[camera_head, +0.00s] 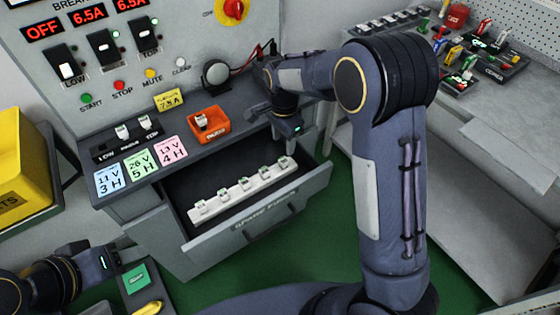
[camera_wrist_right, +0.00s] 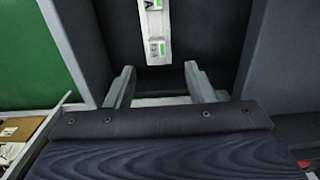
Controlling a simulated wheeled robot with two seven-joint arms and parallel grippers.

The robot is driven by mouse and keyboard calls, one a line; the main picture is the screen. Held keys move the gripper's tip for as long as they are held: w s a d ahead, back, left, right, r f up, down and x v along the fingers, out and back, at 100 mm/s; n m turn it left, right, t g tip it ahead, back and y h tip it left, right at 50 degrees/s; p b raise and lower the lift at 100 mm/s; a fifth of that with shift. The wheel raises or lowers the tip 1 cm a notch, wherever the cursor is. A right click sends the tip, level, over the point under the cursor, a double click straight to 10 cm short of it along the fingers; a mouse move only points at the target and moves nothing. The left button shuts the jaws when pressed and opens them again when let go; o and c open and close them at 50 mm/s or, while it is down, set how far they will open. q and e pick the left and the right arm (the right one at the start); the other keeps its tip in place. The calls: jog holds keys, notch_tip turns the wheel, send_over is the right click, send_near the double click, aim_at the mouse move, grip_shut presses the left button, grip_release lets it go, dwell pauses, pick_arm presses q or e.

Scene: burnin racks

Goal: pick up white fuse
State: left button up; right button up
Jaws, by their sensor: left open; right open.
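Several small white fuses (camera_head: 243,184) stand in a row on a white strip (camera_head: 232,196) inside the open grey drawer labelled for spare fuses (camera_head: 215,234). Another white fuse (camera_head: 201,121) sits in an orange bin (camera_head: 209,138) on the bench. My right gripper (camera_head: 290,140) is above the drawer's far right end, partly hidden by its own arm. In the right wrist view its two fingers (camera_wrist_right: 160,82) are apart with nothing between them; the strip (camera_wrist_right: 154,28) and a fuse with a green mark (camera_wrist_right: 158,48) lie ahead of them. My left gripper (camera_head: 112,262) is at lower left, away from the drawer.
A breaker panel (camera_head: 120,45) stands behind the bench. A black holder (camera_head: 125,140) with white fuses and several coloured note cards (camera_head: 140,165) lie left of the bin. A yellow bin (camera_head: 22,165) is at far left. A grey workbench (camera_head: 500,135) with small parts is at right.

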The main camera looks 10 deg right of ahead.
aim_at(283, 160)
jog(key=f, duration=0.7)
jog(key=shift+s+f, duration=0.2)
jog(key=shift+f, duration=0.15)
jog(key=c, duration=0.9)
jog(key=shift+r, duration=0.15)
jog(key=shift+r, duration=0.6)
jog(key=s+a+r, duration=0.2)
jog(key=s+r, duration=0.9)
jog(key=s, duration=0.3)
jog(key=shift+r, duration=0.3)
jog(key=shift+w, duration=0.1)
